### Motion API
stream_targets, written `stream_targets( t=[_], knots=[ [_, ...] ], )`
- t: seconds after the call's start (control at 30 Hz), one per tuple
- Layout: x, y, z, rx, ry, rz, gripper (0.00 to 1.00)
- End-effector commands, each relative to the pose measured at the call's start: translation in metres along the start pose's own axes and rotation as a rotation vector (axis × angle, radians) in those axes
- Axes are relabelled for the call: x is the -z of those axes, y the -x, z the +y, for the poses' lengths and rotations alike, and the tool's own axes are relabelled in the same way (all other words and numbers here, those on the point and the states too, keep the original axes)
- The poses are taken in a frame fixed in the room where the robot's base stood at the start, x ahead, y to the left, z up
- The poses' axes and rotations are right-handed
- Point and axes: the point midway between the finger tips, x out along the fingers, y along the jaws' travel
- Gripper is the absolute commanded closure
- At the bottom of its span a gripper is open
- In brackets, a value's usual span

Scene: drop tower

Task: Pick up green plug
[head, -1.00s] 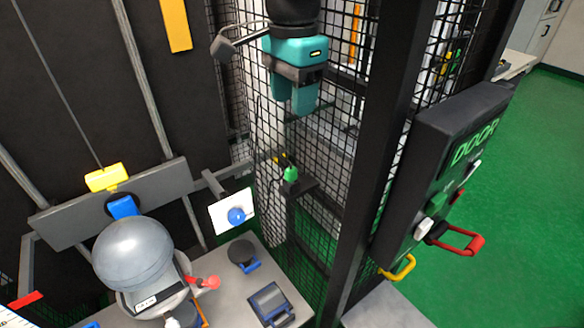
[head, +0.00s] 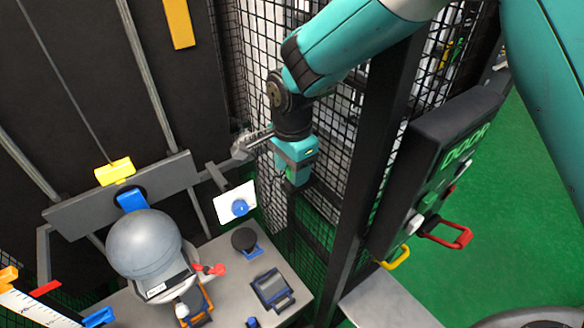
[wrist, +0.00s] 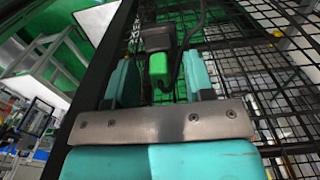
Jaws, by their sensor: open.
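The green plug (wrist: 158,66) shows in the wrist view between the two teal fingers of my gripper (wrist: 160,84). It sits below a dark holder or bracket, with a dark cable curving beside it. The fingers stand apart on its left and right with gaps showing, so they do not grip it. In the head view my gripper (head: 297,172) points down by the mesh and covers the spot of the plug, which I cannot make out clearly there.
Black wire mesh (head: 330,150) and a dark post (head: 366,170) stand close to my arm. A door control box (head: 435,165) with a red handle (head: 447,235) is at right. A grey sphere (head: 144,245) stands on the bench (head: 222,262) at lower left.

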Motion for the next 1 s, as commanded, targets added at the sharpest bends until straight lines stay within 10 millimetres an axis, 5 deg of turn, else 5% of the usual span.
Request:
stream_targets(
  t=[0.23, 0.43, 1.0],
  knots=[
    [0.0, -0.003, 0.0, 0.0, 0.0, 0.0, 0.52],
    [0.0, -0.003, 0.0, 0.001, 0.0, 0.0, 0.95],
    [0.0, 0.01, -0.001, 0.005, 0.0, 0.0, 0.95]
  ],
)
